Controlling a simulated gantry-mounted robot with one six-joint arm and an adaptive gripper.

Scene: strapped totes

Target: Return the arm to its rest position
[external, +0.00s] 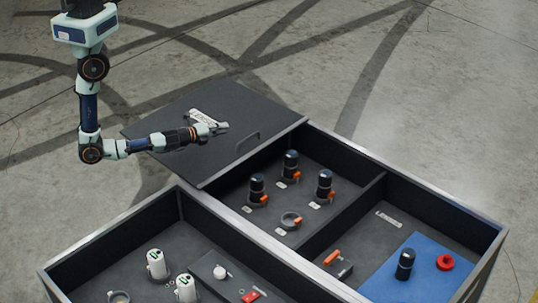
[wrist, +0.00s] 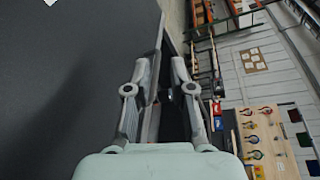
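My arm hangs at the upper left of the external view, its forearm stretched level to the right. My gripper (external: 222,127) is in front of the dark open lid (external: 215,160) in the picture, near its white label. I cannot tell how far it is from the lid. In the wrist view the two grey fingers of my gripper (wrist: 160,65) stand apart with a gap between them. No held object shows. The dark lid (wrist: 70,70) fills the left of that view, and a thin grey edge shows behind the gap.
The left section holds white canisters (external: 157,264). A handle (external: 247,140) sticks out from the lid. Open floor surrounds the tote.

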